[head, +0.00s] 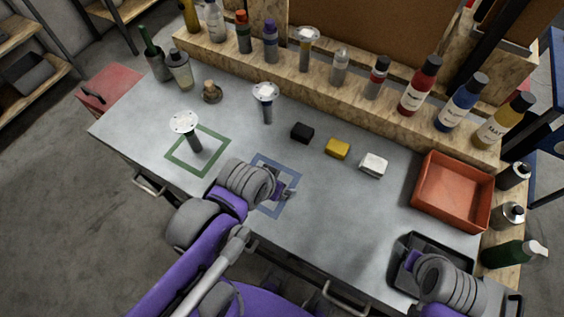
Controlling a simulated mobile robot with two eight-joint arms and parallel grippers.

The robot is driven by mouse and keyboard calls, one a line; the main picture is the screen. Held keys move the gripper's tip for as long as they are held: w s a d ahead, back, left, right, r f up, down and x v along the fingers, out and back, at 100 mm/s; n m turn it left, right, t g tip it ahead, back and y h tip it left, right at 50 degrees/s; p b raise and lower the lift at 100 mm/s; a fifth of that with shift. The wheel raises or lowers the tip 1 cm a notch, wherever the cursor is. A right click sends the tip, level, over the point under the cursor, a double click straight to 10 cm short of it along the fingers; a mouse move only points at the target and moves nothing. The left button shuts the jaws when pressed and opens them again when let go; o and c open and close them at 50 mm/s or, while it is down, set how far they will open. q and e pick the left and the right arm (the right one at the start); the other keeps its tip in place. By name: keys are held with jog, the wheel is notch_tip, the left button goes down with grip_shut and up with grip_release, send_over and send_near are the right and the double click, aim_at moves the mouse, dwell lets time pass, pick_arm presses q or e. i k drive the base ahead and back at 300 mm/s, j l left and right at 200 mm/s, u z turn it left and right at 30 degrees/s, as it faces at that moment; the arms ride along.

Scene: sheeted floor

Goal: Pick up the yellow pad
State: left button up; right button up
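The yellow pad (338,148) is a small block lying on the grey table top, between a black pad (302,132) and a white pad (373,164). My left gripper (287,192) is over the blue square outline (264,208), in front of and to the left of the yellow pad and apart from it. Its fingers are small and partly hidden by the wrist. My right gripper (409,260) is at the lower right over a black tray (400,275), well away from the pad. Its fingers are mostly hidden by the arm.
A red bin (452,193) stands at the right. Bottles line the wooden shelf (340,88) behind. Two white-topped metal pieces stand left of the pads, one (265,95) behind and one (186,128) at the green outline (172,163). The table in front of the pads is clear.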

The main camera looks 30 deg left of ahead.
aim_at(337, 149)
jog(key=j+u, duration=0.45)
jog(key=j, duration=0.85)
